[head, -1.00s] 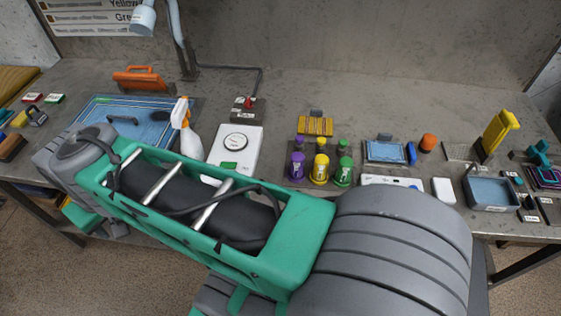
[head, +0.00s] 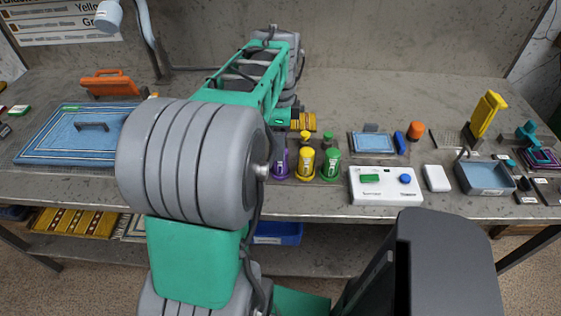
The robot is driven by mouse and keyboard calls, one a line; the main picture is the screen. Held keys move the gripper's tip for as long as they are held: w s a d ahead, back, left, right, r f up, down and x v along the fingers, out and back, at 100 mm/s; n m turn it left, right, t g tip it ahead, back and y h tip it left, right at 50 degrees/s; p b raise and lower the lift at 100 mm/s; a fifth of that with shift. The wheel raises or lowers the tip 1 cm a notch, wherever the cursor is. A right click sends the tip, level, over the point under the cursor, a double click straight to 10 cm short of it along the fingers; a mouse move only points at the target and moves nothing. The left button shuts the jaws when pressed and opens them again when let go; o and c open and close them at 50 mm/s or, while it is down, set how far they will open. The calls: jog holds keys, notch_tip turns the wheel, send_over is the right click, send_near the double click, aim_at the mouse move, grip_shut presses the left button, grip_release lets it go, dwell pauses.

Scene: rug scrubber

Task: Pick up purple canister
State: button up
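The purple canister (head: 280,165) stands upright on the bench in the head view, at the left end of a short row beside the yellow canister (head: 306,160) and the green canister (head: 330,163). My arm's elbow covers its left edge, and its upper part is partly hidden. My forearm reaches over the bench toward the back wall, and my wrist bends down behind the canister row. Only a dark bit of my gripper (head: 282,117) seems to show above and behind the purple canister. Its fingers are hidden, so I cannot see whether it is open or touching anything.
A white panel (head: 386,187) with green and blue buttons lies right of the canisters. A small yellow slatted piece (head: 304,122) is behind them. A blue rug (head: 62,140) lies left.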

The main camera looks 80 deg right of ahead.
notch_tip(320, 180, down, 4)
jog(key=shift+f, duration=0.1)
jog(key=shift+c, duration=0.4)
grip_shut()
